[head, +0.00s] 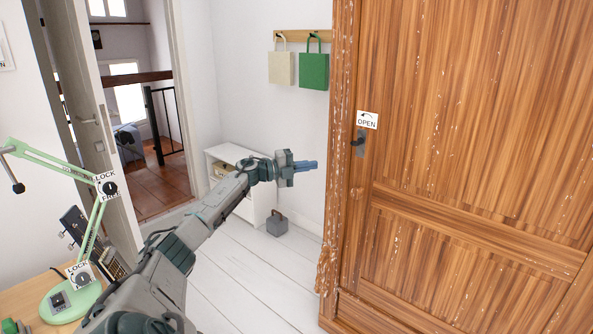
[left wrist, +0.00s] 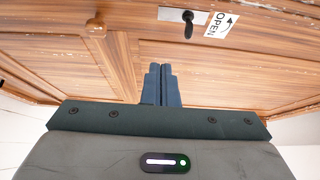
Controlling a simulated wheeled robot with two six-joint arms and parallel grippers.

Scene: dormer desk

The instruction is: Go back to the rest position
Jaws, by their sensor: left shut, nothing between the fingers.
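My left arm reaches up from the bottom of the head view. Its gripper (head: 306,166) is stretched out to the right, left of the wooden door (head: 450,140). The blue fingers are together with nothing between them. In the left wrist view the shut fingers (left wrist: 161,85) point toward the wooden door (left wrist: 60,60), and a gap to the door shows in the head view. My right gripper is not in either view.
The door has a dark handle (head: 358,141) and an OPEN sign (head: 367,120). A white cabinet (head: 262,204) and a grey weight-like block (head: 277,224) stand beyond my arm. A green lamp (head: 95,215) stands on the desk (head: 25,300) at left. White floor (head: 235,285) is clear.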

